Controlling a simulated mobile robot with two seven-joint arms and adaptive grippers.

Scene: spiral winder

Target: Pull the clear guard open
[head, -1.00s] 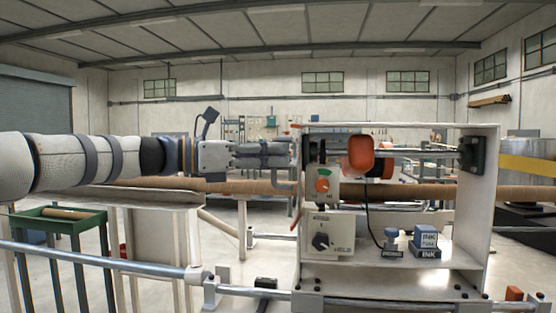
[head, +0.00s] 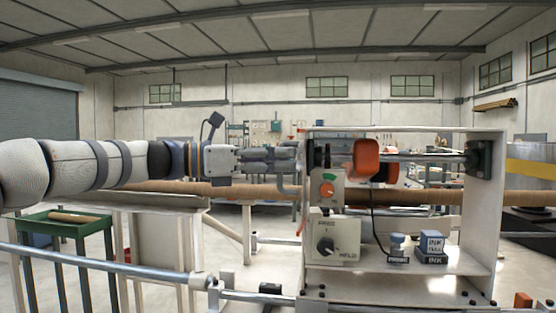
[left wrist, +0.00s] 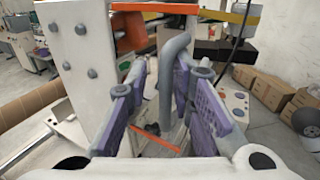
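A grey bent handle (head: 286,184) shows at the left side of the white machine frame in the head view. In the left wrist view the handle (left wrist: 166,84) runs between the two purple-padded fingers. The clear guard's panel is hard to make out; orange strips (left wrist: 155,8) beside the handle may be its edges. My left gripper (head: 296,157) reaches in from the left at the handle. In the left wrist view its fingers (left wrist: 160,76) stand apart on either side of the handle, with a visible gap on the left. My right gripper is not in view.
A long brown tube (head: 225,192) runs behind. A steel rail (head: 110,267) crosses in front. A green table (head: 62,222) stands at left.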

